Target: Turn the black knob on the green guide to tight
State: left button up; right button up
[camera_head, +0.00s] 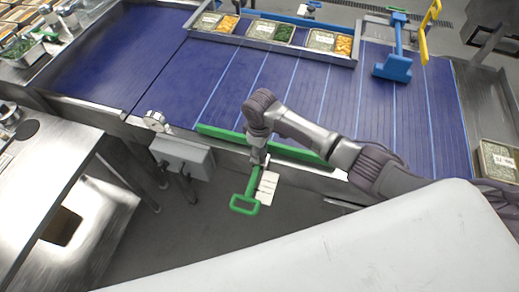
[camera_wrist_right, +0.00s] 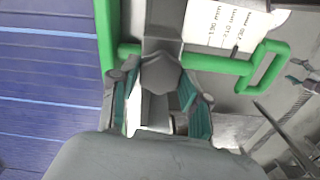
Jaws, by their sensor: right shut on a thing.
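The green guide runs as a long rail (camera_head: 222,133) along the near edge of the blue conveyor. Its handle loop (camera_head: 246,204) sticks out toward me, and shows at the right of the right wrist view (camera_wrist_right: 265,68). The dark knob (camera_wrist_right: 162,73) sits beside the guide's green rod in the right wrist view. My right gripper (camera_head: 258,160) reaches down at the rail. In the wrist view its fingers (camera_wrist_right: 160,100) are closed around the knob, one on each side. The knob is hidden by my gripper in the head view. My left gripper is not in view.
A white scale label (camera_head: 267,188) with mm marks lies beside the guide's rod. The blue conveyor (camera_head: 150,60) is mostly clear. Food trays (camera_head: 275,35) stand along its far side, near a blue guide (camera_head: 393,67). A grey box (camera_head: 182,155) is left of my gripper.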

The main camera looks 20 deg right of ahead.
jog(key=shift+r, duration=0.1)
dwell(0.4)
jog(key=o, duration=1.1)
jog(key=shift+o, duration=0.2)
notch_tip(320, 180, up, 12)
